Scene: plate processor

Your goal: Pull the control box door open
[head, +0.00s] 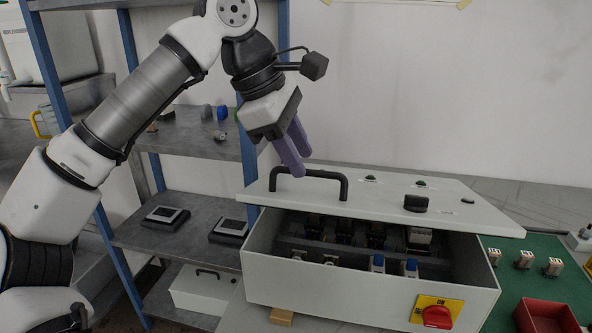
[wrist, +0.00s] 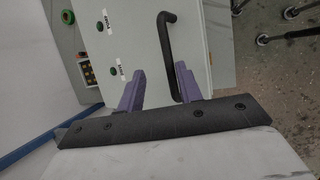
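The control box (head: 340,292) is pale grey and stands on the bench. Its flat door (head: 459,211) lies over the top, ajar, with a dark gap along the front showing components inside. A black bar handle (head: 325,174) is on the door's left part. My gripper (head: 300,164) has purple fingers pointing down just above and behind the handle. In the wrist view, the fingers (wrist: 160,85) are apart, with the near end of the handle (wrist: 168,50) seen between them. Nothing is gripped; contact with the handle cannot be told.
A red rotary switch (head: 437,316) is on the box's front. A black knob (head: 416,203) is on the door. A red tray (head: 548,316) and several small parts sit on the green mat (head: 530,283) at right. A blue-framed shelf (head: 190,150) stands behind at left.

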